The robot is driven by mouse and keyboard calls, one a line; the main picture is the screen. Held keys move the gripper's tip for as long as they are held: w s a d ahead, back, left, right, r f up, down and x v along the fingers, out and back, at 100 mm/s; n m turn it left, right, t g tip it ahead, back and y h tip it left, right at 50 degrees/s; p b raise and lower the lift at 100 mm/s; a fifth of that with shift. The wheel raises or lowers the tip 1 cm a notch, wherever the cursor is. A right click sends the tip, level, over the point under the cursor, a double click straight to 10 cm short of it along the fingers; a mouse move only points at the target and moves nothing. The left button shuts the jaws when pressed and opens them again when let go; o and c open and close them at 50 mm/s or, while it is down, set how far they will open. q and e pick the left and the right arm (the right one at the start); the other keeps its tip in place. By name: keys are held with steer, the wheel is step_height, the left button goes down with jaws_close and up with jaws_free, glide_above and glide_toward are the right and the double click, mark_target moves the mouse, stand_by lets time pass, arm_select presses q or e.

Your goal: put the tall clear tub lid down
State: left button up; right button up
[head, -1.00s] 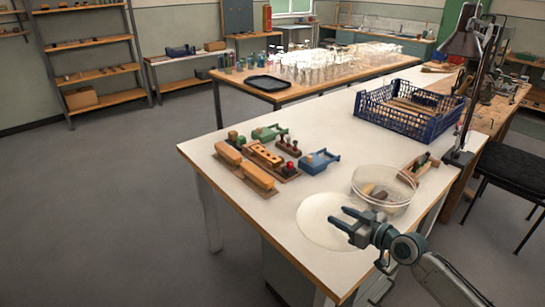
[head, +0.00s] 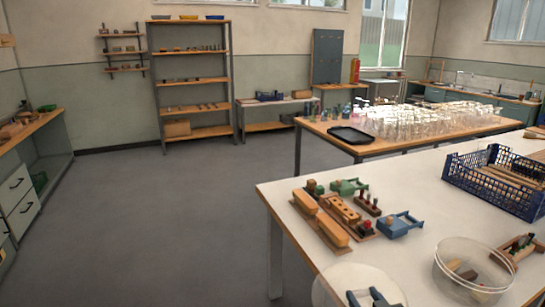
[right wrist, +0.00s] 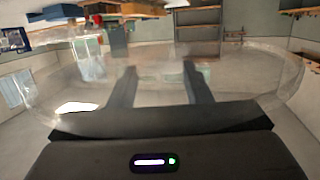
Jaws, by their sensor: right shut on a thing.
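The clear lid (head: 345,277) is a pale, see-through round disc at the bottom of the head view, over the front part of the white table. My right gripper (head: 363,296) is shut on it, and only its fingertips show there. In the right wrist view the lid (right wrist: 245,82) spreads wide and transparent around the two fingers of the gripper (right wrist: 159,70). I cannot tell how far the lid is above the tabletop. A clear round tub (head: 452,280) with a few small pieces inside stands to the right of the lid. My left gripper is out of view.
Wooden blocks (head: 335,235), a green tool (head: 349,186) and a blue tool (head: 400,224) lie behind the lid on the white table (head: 420,190). A blue crate (head: 490,180) stands at the back right. A brush-like wooden piece (head: 520,246) lies beside the tub.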

steer(key=shift+s+a+r+m+h, duration=0.3)
steer(key=shift+a+r+m+h, duration=0.2)
steer(key=shift+r+h, duration=0.25)
steer(key=shift+s+r+m+h, duration=0.2)
steer(key=shift+r+m+h, duration=0.1)
steer(key=shift+h, duration=0.05)
steer(key=shift+w+d+f+y, duration=0.2)
steer(key=shift+f+y, duration=0.2)
steer(key=d+f+n+y, duration=0.1)
steer(key=d, duration=0.1)
steer(key=w+d+f+n+y, duration=0.1)
steer(key=d, duration=0.1)
steer(key=d+f+n+y, duration=0.1)
steer(key=d+f+y, duration=0.1)
steer(key=shift+w+d+f+n+g, duration=0.1)
steer(key=shift+w+n+g, duration=0.15)
steer(key=shift+n+g, duration=0.15)
steer(key=w+d+y, duration=0.1)
steer(key=d, duration=0.9)
steer(key=shift+w+d+r+n, duration=0.15)
steer(key=shift+d+r+n, duration=0.15)
steer(key=shift+d+r, duration=0.1)
